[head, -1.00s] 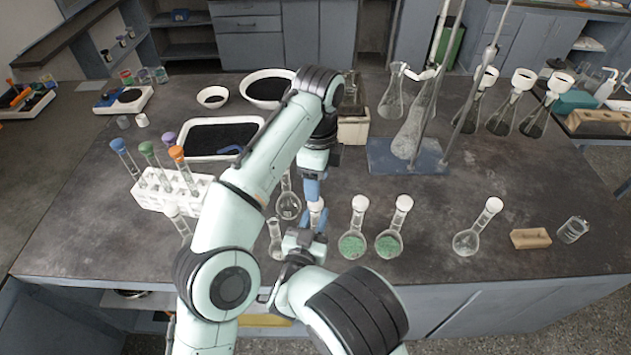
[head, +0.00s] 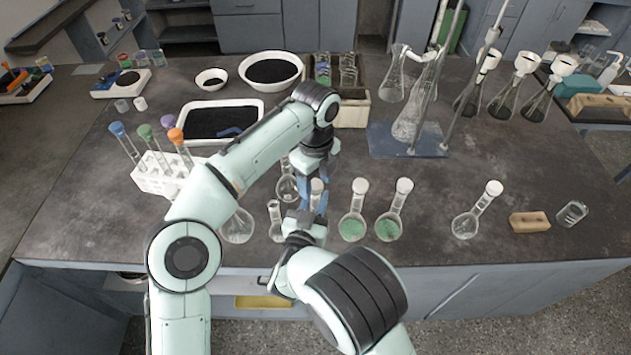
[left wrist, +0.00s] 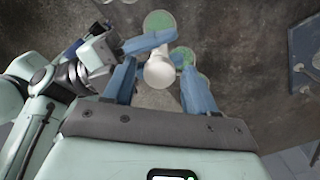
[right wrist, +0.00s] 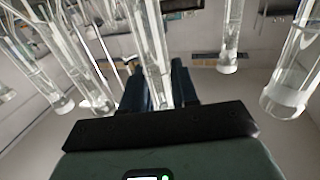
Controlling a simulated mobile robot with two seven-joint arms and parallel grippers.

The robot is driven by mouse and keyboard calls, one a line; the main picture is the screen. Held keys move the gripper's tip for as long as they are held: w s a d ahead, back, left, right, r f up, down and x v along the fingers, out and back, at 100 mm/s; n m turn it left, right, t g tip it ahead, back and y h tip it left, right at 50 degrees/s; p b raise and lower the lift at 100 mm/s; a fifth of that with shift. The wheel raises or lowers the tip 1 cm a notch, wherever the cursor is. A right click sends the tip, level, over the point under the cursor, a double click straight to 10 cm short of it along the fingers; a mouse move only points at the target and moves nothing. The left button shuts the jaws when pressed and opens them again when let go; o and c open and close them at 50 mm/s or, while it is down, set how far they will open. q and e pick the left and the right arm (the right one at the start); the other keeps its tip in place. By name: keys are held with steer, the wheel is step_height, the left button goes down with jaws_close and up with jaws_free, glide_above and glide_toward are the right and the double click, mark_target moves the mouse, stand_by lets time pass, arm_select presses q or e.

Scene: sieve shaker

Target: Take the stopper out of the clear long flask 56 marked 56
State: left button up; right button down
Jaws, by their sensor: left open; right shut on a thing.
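A clear long-necked flask with a white stopper (head: 316,185) is at the middle front of the table, its body mostly hidden by my arms. No mark on it is legible. My right gripper (head: 305,215) is shut on its neck; the clear glass neck (right wrist: 155,60) shows between the fingers in the right wrist view. My left gripper (head: 315,191) comes down from above. It is open, with one finger on each side of the stopper. In the left wrist view the white stopper (left wrist: 158,70) sits between the parted blue fingers, with a gap at the right finger.
Two white-stoppered flasks with green contents (head: 352,228) (head: 388,229) stand close on the right. A clear stoppered flask (head: 465,224) stands farther right. Open flasks (head: 277,228) (head: 237,228) are close on the left. A white tube rack (head: 152,180) stands at left.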

arm_select(q)
steer(key=shift+f, duration=0.6)
jaws_close()
steer(key=n, duration=0.5)
steer(key=shift+n, duration=0.4)
steer(key=n, duration=0.6)
steer(key=shift+r+n, duration=0.1)
steer(key=shift+n, duration=0.3)
steer(key=n, duration=0.4)
steer(key=shift+n, duration=0.4)
steer(key=n, duration=1.1)
